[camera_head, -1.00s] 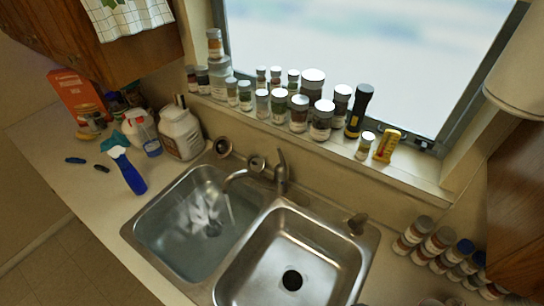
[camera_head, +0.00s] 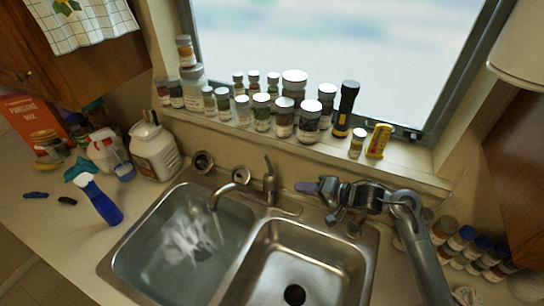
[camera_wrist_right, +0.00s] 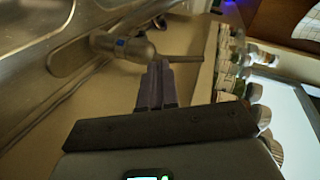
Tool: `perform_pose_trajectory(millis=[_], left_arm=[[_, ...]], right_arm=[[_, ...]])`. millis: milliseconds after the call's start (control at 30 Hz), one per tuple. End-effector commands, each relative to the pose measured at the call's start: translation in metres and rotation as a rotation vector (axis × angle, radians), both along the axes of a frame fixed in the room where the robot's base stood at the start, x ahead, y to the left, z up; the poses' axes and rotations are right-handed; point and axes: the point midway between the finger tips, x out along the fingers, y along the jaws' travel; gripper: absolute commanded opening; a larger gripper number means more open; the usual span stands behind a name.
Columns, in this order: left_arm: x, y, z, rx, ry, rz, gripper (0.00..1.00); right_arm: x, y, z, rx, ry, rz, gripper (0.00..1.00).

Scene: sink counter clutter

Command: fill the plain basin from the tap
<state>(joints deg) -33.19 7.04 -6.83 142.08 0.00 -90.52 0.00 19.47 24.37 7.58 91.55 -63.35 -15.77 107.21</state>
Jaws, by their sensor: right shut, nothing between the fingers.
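The double steel sink has a left basin (camera_head: 130,262) with clear, rippled water in it and a right basin (camera_head: 262,255) that looks empty, its dark drain showing. The tap (camera_head: 269,185) stands behind them, its spout (camera_head: 222,193) over the left basin with a thin stream falling from it. My right gripper (camera_head: 302,187) is shut and empty, a little right of the tap's upright handle, fingers pointing at it. In the right wrist view the shut fingers (camera_wrist_right: 158,82) point at the tap (camera_wrist_right: 122,46); whether they touch cannot be told. My left gripper is not in view.
Several jars and a black flashlight (camera_head: 345,108) line the window sill behind the tap. More jars (camera_head: 470,248) stand at the right, beside my right arm.

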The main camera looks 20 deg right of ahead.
Motion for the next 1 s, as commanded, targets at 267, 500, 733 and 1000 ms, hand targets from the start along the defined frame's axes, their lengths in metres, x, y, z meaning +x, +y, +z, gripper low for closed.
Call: perform_pose_trajectory(millis=[267, 500, 733, 1000], left_arm=[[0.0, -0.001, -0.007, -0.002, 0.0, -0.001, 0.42], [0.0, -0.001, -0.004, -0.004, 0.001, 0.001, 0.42], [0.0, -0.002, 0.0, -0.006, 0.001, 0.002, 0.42], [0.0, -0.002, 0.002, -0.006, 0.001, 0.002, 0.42]], right_arm=[[0.033, -0.012, 0.077, -0.02, -0.141, -0.017, 0.0], [0.053, 0.003, 0.077, -0.019, -0.148, -0.017, 0.0], [0.08, 0.024, 0.068, -0.018, -0.149, -0.016, 0.0], [0.104, 0.042, 0.059, -0.02, -0.15, -0.018, 0.0]])
